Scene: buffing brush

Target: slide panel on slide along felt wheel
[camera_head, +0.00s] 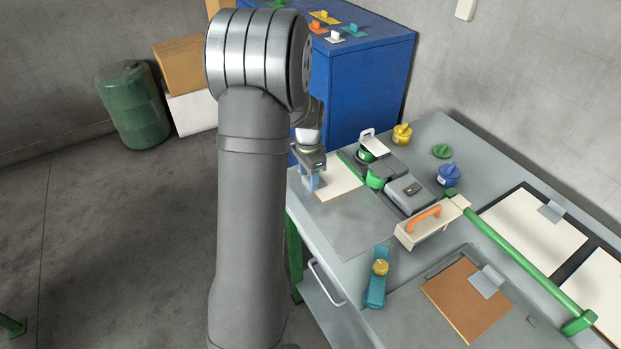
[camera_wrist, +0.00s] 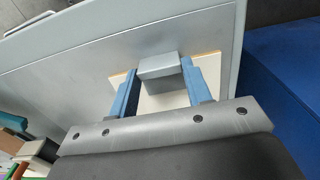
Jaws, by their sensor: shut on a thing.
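A cream panel (camera_head: 342,180) lies at the bench's far left, a green strip along its right edge. My gripper (camera_head: 311,178) is at the panel's left side with its blue fingers pointing down. In the wrist view, the fingers of my gripper (camera_wrist: 158,85) are shut on a grey grip block (camera_wrist: 158,66) that sits on the cream panel (camera_wrist: 165,102). Right of the panel stands a grey machine (camera_head: 407,193) with round green parts (camera_head: 376,179) facing the panel. I cannot tell which of these is the felt wheel.
A beige box with an orange handle (camera_head: 430,222) stands right of the machine. A teal tool with a yellow knob (camera_head: 377,284) lies in front. A long green rail (camera_head: 520,262) crosses the right side. A blue cabinet (camera_head: 365,85) stands behind. Bare bench (camera_head: 350,232) lies before the panel.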

